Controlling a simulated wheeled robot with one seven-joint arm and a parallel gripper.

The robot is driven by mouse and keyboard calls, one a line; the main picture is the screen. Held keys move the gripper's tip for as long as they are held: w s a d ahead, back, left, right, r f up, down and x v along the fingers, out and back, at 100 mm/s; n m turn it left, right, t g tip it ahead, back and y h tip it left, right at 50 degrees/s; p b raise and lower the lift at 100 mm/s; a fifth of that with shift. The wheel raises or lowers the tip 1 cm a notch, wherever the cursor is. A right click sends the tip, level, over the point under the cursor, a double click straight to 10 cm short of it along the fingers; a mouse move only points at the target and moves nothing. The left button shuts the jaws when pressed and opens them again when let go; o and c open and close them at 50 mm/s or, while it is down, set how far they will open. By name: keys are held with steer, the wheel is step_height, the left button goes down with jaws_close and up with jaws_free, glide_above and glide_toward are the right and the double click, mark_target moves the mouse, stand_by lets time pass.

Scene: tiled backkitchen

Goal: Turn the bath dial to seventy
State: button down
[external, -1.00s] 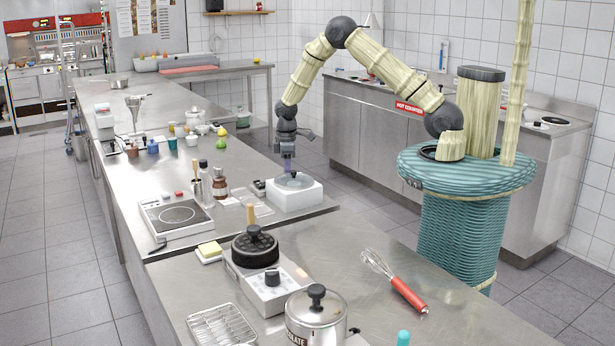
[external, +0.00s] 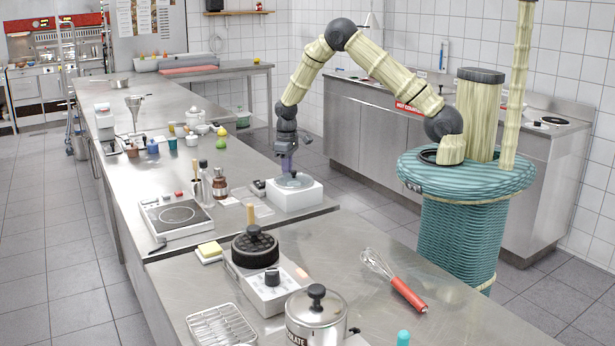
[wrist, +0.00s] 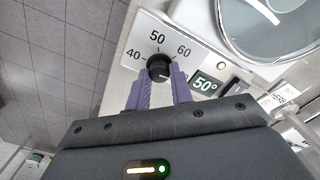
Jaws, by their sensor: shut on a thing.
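The bath (external: 296,197) is a white box with a round glassy lid (wrist: 270,25) on top, on the steel counter. A further mark right of the dial is mostly hidden by a finger. My gripper (wrist: 160,76) has its purple fingers shut on the dial, one on each side. Where the dial's pointer stands is hard to tell. In the external view my gripper (external: 287,163) reaches down at the bath, and the dial is hidden.
A second appliance with a black knob (external: 271,278), a lidded pot (external: 316,318) and a whisk (external: 395,281) are on the nearer counter. The floor beyond the bath is clear.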

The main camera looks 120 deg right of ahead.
steer(key=c, duration=1.2)
jaws_free()
steer(key=shift+c, duration=0.2)
steer(key=shift+r, duration=0.1)
step_height(320, 180, up, 17)
steer(key=b, duration=0.2)
steer(key=shift+r+b, duration=0.15)
steer(key=shift+b, duration=0.15)
